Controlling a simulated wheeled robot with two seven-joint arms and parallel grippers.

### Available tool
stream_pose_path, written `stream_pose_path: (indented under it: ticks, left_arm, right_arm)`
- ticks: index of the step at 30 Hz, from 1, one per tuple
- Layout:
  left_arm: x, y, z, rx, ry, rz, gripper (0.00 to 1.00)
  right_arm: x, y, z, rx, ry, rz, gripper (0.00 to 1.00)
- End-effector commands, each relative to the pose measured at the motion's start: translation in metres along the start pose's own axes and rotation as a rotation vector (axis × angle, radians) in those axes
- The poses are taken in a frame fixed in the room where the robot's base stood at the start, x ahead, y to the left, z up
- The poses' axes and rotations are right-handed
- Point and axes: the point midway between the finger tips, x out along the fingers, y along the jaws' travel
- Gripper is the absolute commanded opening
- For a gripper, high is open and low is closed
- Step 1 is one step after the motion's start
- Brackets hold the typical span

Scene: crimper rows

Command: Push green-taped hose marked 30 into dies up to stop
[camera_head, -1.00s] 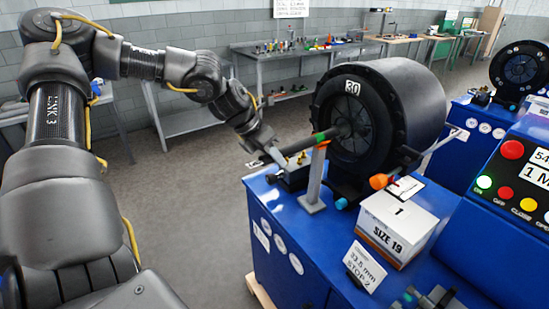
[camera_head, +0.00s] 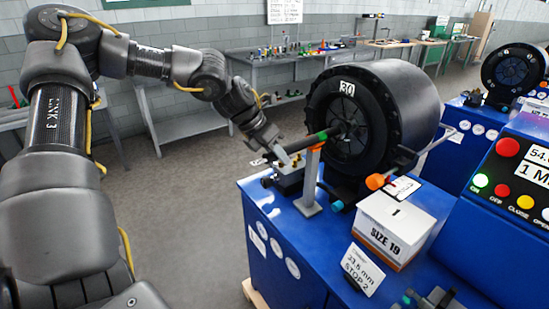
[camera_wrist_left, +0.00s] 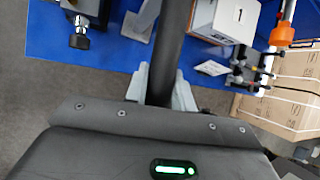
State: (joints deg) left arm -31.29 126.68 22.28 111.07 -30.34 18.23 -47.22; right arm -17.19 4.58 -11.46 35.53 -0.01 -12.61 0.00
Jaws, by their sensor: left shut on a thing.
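The black hose (camera_head: 308,142) lies over the orange-topped post (camera_head: 309,184), its green tape band (camera_head: 323,135) just to the right of the post top. Its far end points into the dark die opening (camera_head: 347,128) of the crimper (camera_head: 400,95) labelled 30; the tip and the stop cannot be made out. My left gripper (camera_head: 281,157) is shut on the hose left of the post. In the left wrist view the hose (camera_wrist_left: 167,55) runs up from between the fingers (camera_wrist_left: 165,92). My right gripper is not in view.
A SIZE 19 box (camera_head: 397,228) and a 33.5 mm STOP 2 card (camera_head: 362,269) stand on the blue bench (camera_head: 300,255). An orange-tipped part (camera_head: 375,181) sits near the crimper. The control panel (camera_head: 515,185) is at right. Floor is clear at left.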

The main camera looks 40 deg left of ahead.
Motion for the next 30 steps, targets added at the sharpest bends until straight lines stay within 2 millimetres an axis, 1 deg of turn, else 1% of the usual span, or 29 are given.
stream_pose_path:
  ticks: [3,30]
  left_arm:
    - [0.002,-0.001,0.006,0.003,-0.007,-0.001,0.00]
    - [0.017,-0.001,0.036,0.003,-0.006,-0.001,0.00]
  right_arm:
    - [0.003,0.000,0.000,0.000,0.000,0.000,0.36]
    - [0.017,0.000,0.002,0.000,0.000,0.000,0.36]
